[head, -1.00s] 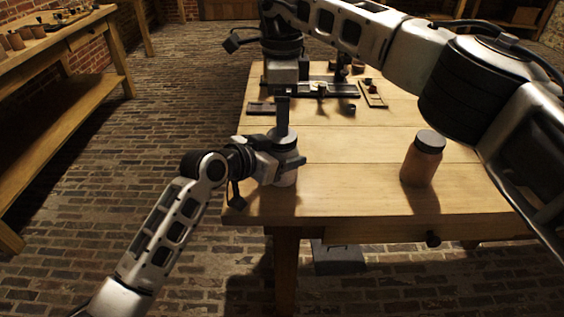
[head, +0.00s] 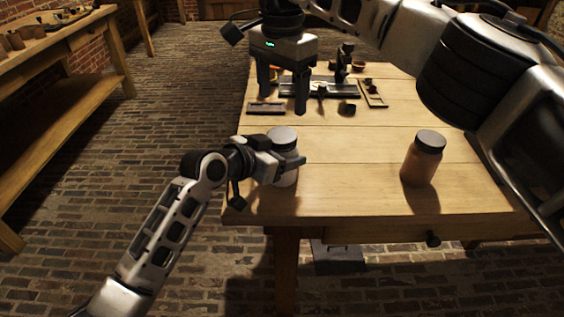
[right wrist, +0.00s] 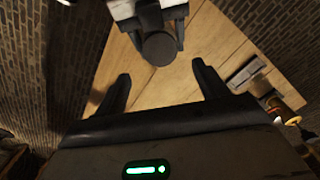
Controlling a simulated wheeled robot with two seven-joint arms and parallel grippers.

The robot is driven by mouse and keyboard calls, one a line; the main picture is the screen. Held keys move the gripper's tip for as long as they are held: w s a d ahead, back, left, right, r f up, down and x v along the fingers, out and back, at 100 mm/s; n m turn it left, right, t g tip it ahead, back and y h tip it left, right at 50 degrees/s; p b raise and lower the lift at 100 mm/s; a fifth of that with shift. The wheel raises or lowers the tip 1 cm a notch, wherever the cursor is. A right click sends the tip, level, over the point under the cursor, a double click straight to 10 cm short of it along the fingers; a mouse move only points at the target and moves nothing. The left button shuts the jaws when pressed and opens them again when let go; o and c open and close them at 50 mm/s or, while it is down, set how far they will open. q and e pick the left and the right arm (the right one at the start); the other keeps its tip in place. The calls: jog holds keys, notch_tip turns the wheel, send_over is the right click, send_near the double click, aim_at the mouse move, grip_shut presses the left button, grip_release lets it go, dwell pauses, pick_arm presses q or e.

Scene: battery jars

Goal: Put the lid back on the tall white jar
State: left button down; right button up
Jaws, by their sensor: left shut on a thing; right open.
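The white jar (head: 291,147) stands upright at the table's near left corner. A dark grey round lid (head: 282,134) sits on its top and looks level; how tightly it is seated cannot be told. The lid also shows from above in the right wrist view (right wrist: 159,48). My left gripper (head: 288,163) is shut around the jar's body, below the lid, hiding part of it. My right gripper (head: 283,97) is open and empty, above and clear of the lid. Its spread fingers show in the right wrist view (right wrist: 160,74).
An orange-brown jar (head: 420,165) with a dark lid stands on the right of the wooden table (head: 345,190). A dark rack, small trays and small parts (head: 372,92) lie at the far side. The table between the jars is clear. A side bench (head: 60,45) stands at left.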

aim_at(282, 135)
jog(key=shift+f, duration=4.05)
jog(key=c, duration=1)
jog(key=m, duration=0.5)
jog(key=shift+m, duration=0.3)
jog(key=m, duration=0.4)
